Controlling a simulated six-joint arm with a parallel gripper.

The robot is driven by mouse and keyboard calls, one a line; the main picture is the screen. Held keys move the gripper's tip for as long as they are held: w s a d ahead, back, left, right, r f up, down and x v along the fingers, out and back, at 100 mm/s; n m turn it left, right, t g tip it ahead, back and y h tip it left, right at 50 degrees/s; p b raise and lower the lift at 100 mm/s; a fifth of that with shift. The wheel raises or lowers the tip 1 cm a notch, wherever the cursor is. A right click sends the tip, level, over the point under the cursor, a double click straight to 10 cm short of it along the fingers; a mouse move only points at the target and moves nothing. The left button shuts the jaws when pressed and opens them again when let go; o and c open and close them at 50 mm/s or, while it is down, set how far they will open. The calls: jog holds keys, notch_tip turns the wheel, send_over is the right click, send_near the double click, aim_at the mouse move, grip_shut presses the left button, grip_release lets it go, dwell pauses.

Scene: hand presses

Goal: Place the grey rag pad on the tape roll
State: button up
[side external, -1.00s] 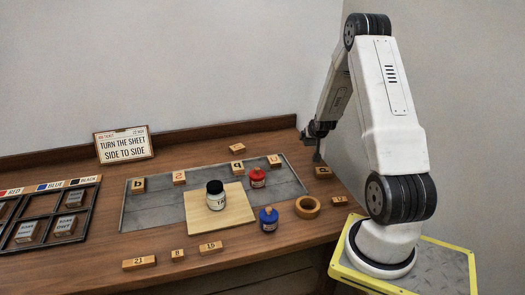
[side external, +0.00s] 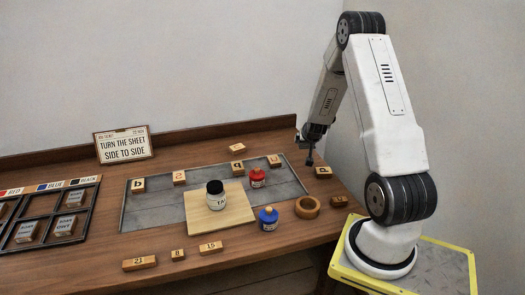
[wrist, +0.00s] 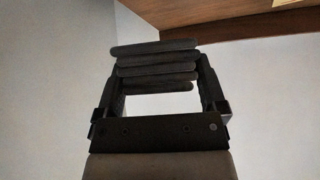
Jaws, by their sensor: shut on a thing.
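The tape roll (side external: 308,215) is a tan-orange ring lying flat near the right end of the desk in the side view. My gripper (side external: 309,160) is raised above the desk's right rear edge, behind the roll and apart from it. In the wrist view my gripper (wrist: 157,85) is shut on a stack of dark layers with rounded ends, which looks like the grey rag pad (wrist: 155,61). In the side view the pad is too small and dark to tell from the fingers.
A red bottle (side external: 257,178), a blue bottle (side external: 268,219) and a dark-capped white jar (side external: 216,202) stand left of the roll. The jar is on a wooden board (side external: 200,226). Lettered blocks (side external: 323,172) are scattered around. A sectioned rack (side external: 40,204) is far left.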

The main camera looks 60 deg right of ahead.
jog(key=s+a+m+g, duration=0.2)
jog(key=s+a+m, duration=0.1)
jog(key=a, duration=0.5)
jog(key=s+a+f+m+g+h, duration=0.1)
jog(key=s+a+m+g, duration=0.1)
jog(key=a, duration=0.6)
jog(key=shift+s+m+g, duration=0.3)
jog(key=shift+s+m, duration=0.2)
jog(key=shift+s, duration=0.2)
jog(key=shift+a+f, duration=0.1)
send_over(304, 198)
jog(key=shift+f, duration=2.15)
jog(key=shift+f, duration=1.8)
jog(key=shift+f, duration=0.15)
